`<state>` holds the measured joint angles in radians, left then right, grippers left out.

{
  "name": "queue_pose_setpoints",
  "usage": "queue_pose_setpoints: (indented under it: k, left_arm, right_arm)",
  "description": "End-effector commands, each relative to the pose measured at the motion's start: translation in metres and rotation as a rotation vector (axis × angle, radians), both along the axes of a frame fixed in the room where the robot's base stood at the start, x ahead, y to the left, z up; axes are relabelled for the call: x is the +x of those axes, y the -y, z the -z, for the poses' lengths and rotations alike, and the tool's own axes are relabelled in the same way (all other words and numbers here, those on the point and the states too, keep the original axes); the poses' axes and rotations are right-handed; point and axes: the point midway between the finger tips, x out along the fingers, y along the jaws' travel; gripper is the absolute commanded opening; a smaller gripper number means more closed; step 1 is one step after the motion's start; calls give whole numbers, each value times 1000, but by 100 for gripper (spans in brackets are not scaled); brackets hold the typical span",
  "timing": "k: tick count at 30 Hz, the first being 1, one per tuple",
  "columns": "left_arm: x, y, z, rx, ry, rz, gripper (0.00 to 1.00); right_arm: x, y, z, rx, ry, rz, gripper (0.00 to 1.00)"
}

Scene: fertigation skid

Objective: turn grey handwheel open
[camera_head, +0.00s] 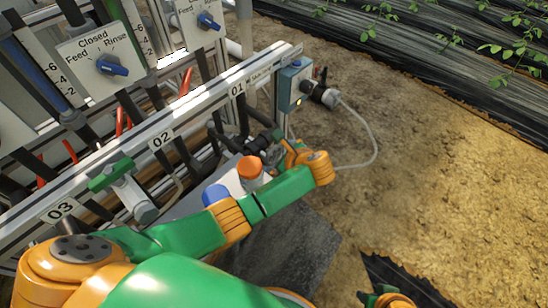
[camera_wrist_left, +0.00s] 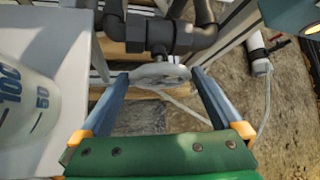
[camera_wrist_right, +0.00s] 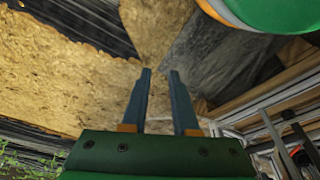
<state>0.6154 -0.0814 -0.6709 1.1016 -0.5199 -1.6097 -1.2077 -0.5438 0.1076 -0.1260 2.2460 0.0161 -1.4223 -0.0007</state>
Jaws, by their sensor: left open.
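The grey handwheel (camera_wrist_left: 160,76) sits below a dark valve body (camera_wrist_left: 150,35) in the left wrist view. My left gripper (camera_wrist_left: 160,73) is open, with one finger on each side of the handwheel. The wheel's rim lies between the fingertips, and I cannot tell whether either finger touches it. In the head view my left gripper (camera_head: 281,146) is at the valve near label 01, and its wrist hides most of the wheel. My right gripper (camera_wrist_right: 160,72) is empty, its fingers a small gap apart, away from the skid over bare ground.
A blue-grey box (camera_head: 294,84) with a cable is at the rail's end. Open soil lies right.

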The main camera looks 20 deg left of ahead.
Motion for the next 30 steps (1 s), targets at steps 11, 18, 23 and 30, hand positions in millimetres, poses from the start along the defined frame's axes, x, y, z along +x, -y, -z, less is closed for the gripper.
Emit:
queue_pose_setpoints:
  k: [11,18,23,30]
  left_arm:
    - [6,-9,9,0,1,-1,100]
    - [6,-8,9,0,1,-1,78]
    - [6,-8,9,0,1,-1,35]
    - [6,-9,5,-15,49,-2,32]
  right_arm:
    - [-3,0,-19,3,14,-1,28]
    - [-3,0,-19,3,14,-1,28]
    - [-3,0,-19,3,14,-1,28]
    - [-1,1,-1,-2,-8,0,28]
